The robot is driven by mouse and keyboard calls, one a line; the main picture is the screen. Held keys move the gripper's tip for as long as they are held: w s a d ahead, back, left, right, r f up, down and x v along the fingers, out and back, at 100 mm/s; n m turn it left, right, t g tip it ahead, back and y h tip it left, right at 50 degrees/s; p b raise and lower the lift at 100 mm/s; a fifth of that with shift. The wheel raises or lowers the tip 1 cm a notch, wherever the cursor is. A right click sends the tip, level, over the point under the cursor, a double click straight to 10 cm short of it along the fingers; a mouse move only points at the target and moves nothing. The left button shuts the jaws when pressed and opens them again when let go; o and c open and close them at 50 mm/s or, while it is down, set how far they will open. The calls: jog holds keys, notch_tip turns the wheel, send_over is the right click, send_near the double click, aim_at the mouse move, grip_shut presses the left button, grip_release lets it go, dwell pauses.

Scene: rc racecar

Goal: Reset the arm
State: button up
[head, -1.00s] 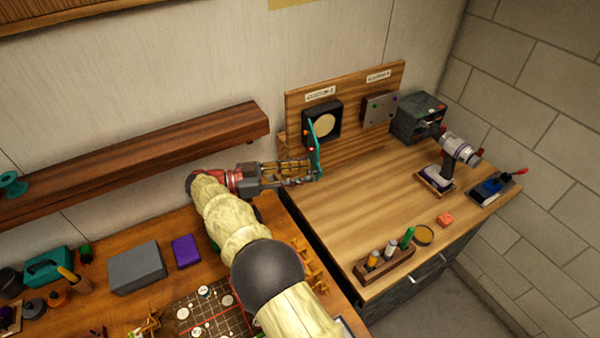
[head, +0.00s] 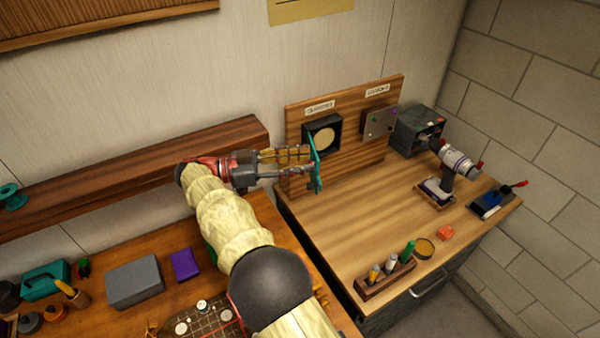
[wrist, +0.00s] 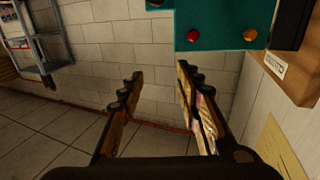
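My gripper (head: 308,162) is raised in front of the wooden board at the back, pointing right in the head view. Its two fingers are apart, and the wrist view shows an empty gap between them (wrist: 160,72). A teal plate (head: 317,172) is seen nearly edge-on just beyond the fingertips, in front of the black square frame (head: 338,130) on the board. In the wrist view the teal plate (wrist: 225,25), with red and orange buttons, lies ahead and to the right of the fingers. Whether a fingertip touches it cannot be told.
The right bench (head: 350,215) holds a drill (head: 459,158), a grey box (head: 415,130) and a wooden holder (head: 385,278). A wooden shelf (head: 130,175) runs along the wall behind my arm. The left bench holds a grey box (head: 136,278) and a purple box (head: 185,264).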

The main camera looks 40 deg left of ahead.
jog(key=shift+r, duration=0.4)
